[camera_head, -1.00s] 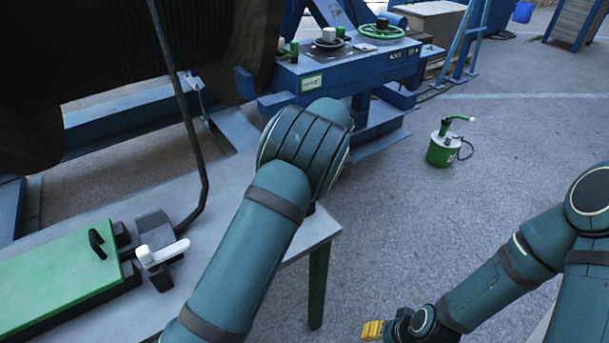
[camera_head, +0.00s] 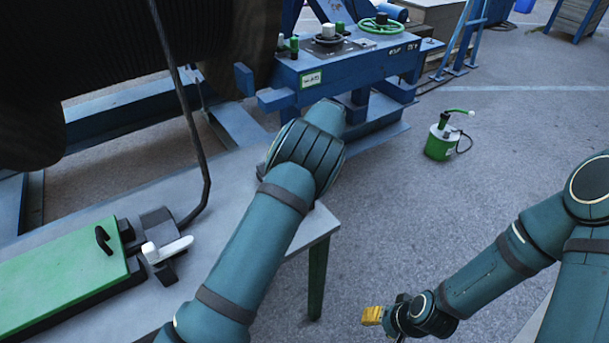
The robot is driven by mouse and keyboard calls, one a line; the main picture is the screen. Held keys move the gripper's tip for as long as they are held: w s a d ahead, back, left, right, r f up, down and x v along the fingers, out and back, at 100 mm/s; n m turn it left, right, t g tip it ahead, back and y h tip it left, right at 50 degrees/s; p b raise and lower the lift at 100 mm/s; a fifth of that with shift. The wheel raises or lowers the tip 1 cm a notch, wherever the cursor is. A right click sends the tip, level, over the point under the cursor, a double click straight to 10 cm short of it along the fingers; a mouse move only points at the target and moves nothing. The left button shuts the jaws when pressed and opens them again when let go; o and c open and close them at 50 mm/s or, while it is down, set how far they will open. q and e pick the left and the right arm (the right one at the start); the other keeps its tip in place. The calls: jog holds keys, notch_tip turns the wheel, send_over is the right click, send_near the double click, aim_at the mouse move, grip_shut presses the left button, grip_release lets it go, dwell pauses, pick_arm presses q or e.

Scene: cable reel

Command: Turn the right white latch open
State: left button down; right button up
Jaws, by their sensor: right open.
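A white latch (camera_head: 167,250) shows at the lower left, at the right end of a long box with a green lid (camera_head: 64,270). Its lever points to the right, over a dark bracket. A black handle (camera_head: 103,240) stands on the lid. My right gripper (camera_head: 372,316) shows at the bottom, right of the middle, with yellow fingertips. It is open, over the ground to the right of the table, well apart from the latch. My left arm crosses the middle of the view, and its gripper is not seen.
The grey table (camera_head: 215,190) carries the box, and its right corner and green leg (camera_head: 317,278) are near my arms. A black cable (camera_head: 190,130) comes down to the box. A blue machine (camera_head: 350,65) and a green canister (camera_head: 441,140) stand beyond. Open ground lies at right.

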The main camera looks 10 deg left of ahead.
pick_arm(q)
jog(key=shift+s+f, duration=0.15)
jog(key=shift+f, duration=0.05)
dwell(0.3)
jog(key=c, duration=0.7)
grip_release()
jog(key=shift+r, duration=0.1)
jog(key=shift+r, duration=0.1)
jog(key=v, duration=1.2)
